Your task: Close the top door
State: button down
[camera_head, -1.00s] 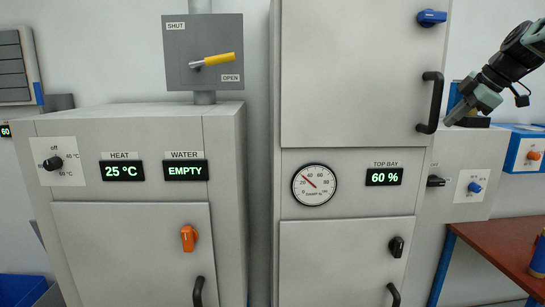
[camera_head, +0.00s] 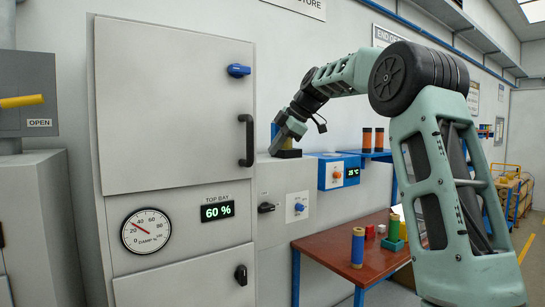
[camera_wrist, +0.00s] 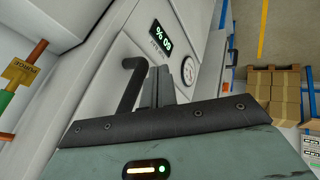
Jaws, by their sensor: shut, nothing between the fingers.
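The top door (camera_head: 172,105) is a tall pale-grey panel at the left of the head view, and it looks flush with its cabinet. A blue latch (camera_head: 238,70) sits near its upper right edge, lying about level. Its black bar handle (camera_head: 246,140) stands upright on the right edge; it also shows in the wrist view (camera_wrist: 131,84). My gripper (camera_head: 274,151) is just right of the handle, pointing down and left. In the wrist view its fingers (camera_wrist: 158,86) are together and empty, beside the handle. Whether they touch it I cannot tell.
Below the door are a dial gauge (camera_head: 146,230), a display (camera_head: 217,211) reading 60 % and a lower door (camera_head: 190,280). A grey box (camera_head: 286,190) adjoins on the right. A red-brown table (camera_head: 345,260) holds spools. Wooden pallets with boxes (camera_wrist: 278,95) stand on the floor.

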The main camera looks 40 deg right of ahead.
jog(key=b+v, duration=0.1)
jog(key=v, duration=0.6)
jog(key=shift+d+r, duration=0.25)
jog(key=shift+d, duration=0.2)
jog(key=w+a+f+m+g+b, duration=0.1)
jog(key=a+f, duration=0.5)
jog(key=a, duration=0.3)
jog(key=a+f+m+g+b, duration=0.1)
jog(key=a+f+g+b, duration=0.1)
jog(key=a+f, duration=0.6)
jog(key=s+a+f+m+g+b, duration=0.1)
jog(key=s+a+f, duration=0.25)
jog(key=a, duration=0.45)
jog(key=s+a+f+g+b, duration=0.1)
jog(key=s+a+f, duration=0.1)
jog(key=a+f, duration=0.4)
jog(key=s+a+f+m+g+b, duration=0.1)
jog(key=s+a+f+m+b, duration=0.1)
jog(key=s+a+f, duration=0.9)
jog(key=s+f+h, duration=0.1)
jog(key=s+f, duration=0.4)
jog(key=s, duration=0.4)
jog(key=s+d+f+m+h+b, duration=0.1)
jog(key=s+f, duration=0.4)
jog(key=s, duration=0.4)
jog(key=shift+s+f+g+h+b, duration=0.2)
jog(key=shift+s+g+h+b, duration=0.1)
jog(key=shift+g, duration=0.1)
